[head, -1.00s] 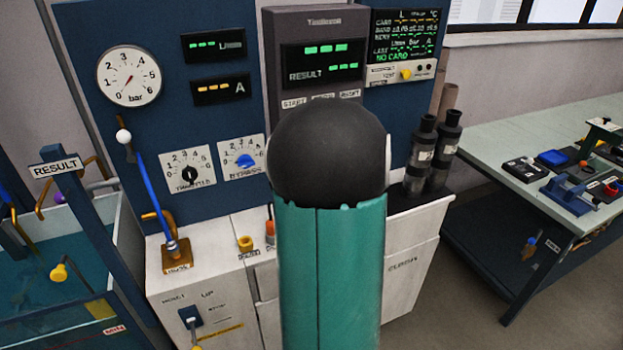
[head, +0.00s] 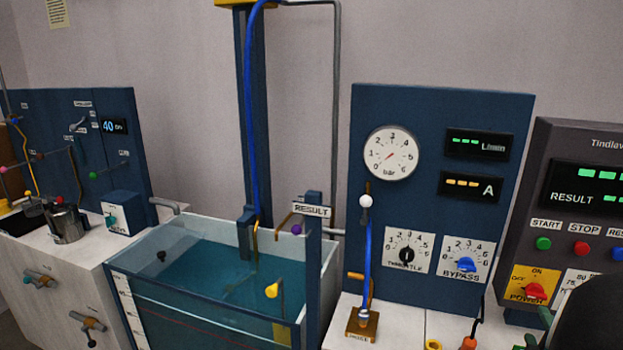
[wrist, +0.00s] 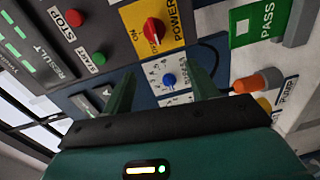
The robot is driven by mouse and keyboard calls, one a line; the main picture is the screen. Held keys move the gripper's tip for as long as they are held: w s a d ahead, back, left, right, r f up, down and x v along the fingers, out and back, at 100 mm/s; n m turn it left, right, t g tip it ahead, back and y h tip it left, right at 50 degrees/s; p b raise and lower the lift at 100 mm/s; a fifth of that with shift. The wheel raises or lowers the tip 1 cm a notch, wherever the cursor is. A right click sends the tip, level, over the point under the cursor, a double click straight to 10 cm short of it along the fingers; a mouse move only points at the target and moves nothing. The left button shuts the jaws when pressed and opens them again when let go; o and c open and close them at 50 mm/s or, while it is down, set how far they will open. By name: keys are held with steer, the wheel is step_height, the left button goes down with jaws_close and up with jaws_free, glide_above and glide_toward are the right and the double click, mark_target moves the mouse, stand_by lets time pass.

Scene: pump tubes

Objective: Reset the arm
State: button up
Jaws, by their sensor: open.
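My gripper (wrist: 165,88) shows in the wrist view with its two green fingers spread apart and nothing between them. It faces the test bench panel, with the red power knob (wrist: 153,30) and the blue bypass knob (wrist: 169,79) beyond the fingers. The fingers do not appear to touch anything.
The bench panel (head: 435,110) carries a gauge (head: 390,153) and dials. In the wrist view an orange plug (wrist: 259,81) sits right of the fingers.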

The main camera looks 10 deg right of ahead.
steer(key=w+a+r+m+g+y, duration=0.2)
steer(key=w+a+r+m, duration=0.15)
steer(key=a, duration=0.65)
steer(key=w+a+r+m+g+y, duration=0.2)
steer(key=w+a+m+g, duration=0.15)
steer(key=a, duration=0.65)
steer(key=s+a+m+g+y, duration=0.2)
steer(key=s+a, duration=0.4)
steer(key=a, duration=0.4)
steer(key=s+a+r+m+g+y, duration=0.1)
steer(key=s+a+g+y, duration=0.1)
steer(key=s+a, duration=0.4)
steer(key=a+y, duration=0.1)
steer(key=a, duration=0.2)
steer(key=shift+a+r+m, duration=0.15)
steer(key=shift+a+m, duration=0.25)
